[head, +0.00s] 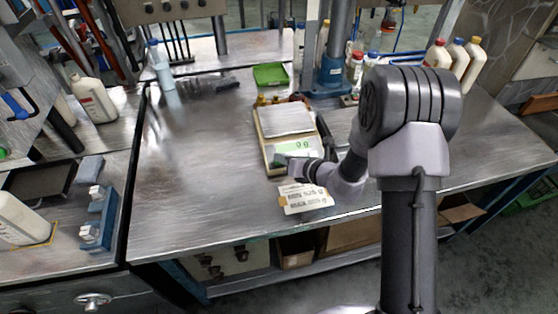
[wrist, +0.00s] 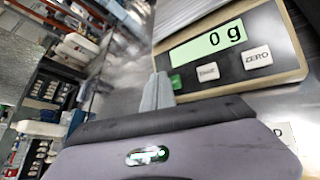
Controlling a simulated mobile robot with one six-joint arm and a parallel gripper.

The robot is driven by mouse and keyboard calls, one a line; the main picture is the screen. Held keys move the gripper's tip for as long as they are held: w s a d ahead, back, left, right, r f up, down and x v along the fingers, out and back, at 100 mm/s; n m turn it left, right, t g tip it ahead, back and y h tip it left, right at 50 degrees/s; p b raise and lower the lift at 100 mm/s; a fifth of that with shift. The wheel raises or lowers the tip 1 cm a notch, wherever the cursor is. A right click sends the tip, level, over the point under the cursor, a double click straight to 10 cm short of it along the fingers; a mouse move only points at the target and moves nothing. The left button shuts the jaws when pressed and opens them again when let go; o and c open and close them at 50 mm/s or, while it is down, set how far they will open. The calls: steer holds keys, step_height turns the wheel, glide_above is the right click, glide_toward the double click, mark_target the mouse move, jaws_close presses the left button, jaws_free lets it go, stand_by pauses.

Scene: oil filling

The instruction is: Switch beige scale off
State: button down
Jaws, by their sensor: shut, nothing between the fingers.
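The beige scale (head: 287,122) stands on the metal workbench in the head view, with a steel plate at the back and a display panel at the front. In the wrist view the scale's lit display (wrist: 208,45) reads 0 g. Beside it are a green button (wrist: 176,82), a white button (wrist: 208,72) and a white ZERO button (wrist: 257,57). My gripper (wrist: 158,88) is shut and empty. Its tip is just left of the green button and partly over the panel's left corner. I cannot tell whether it touches the button.
A printed card (head: 305,198) lies in front of the scale near the bench's front edge. A green tray (head: 270,75) is behind the scale. Bottles (head: 437,58) stand at the back right. The bench (head: 200,160) left of the scale is clear.

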steer(key=shift+f, duration=0.1)
stand_by(0.3)
steer(key=shift+w+f+b, duration=0.15)
steer(key=shift+f+b, duration=0.15)
steer(key=shift+f, duration=0.05)
steer(key=shift+w+a+f, duration=0.1)
steer(key=shift+f, duration=0.15)
stand_by(0.4)
steer(key=shift+s+r+p, duration=0.3)
steer(key=shift+r+p, duration=0.05)
steer(key=shift+r, duration=0.35)
steer(key=r+p, duration=0.1)
steer(key=r, duration=0.1)
steer(key=s+r+p, duration=0.1)
steer(key=p, duration=0.1)
steer(key=s+r+p, duration=0.1)
steer(key=r, duration=0.1)
steer(key=shift+d+r, duration=0.3)
steer(key=shift+d, duration=0.05)
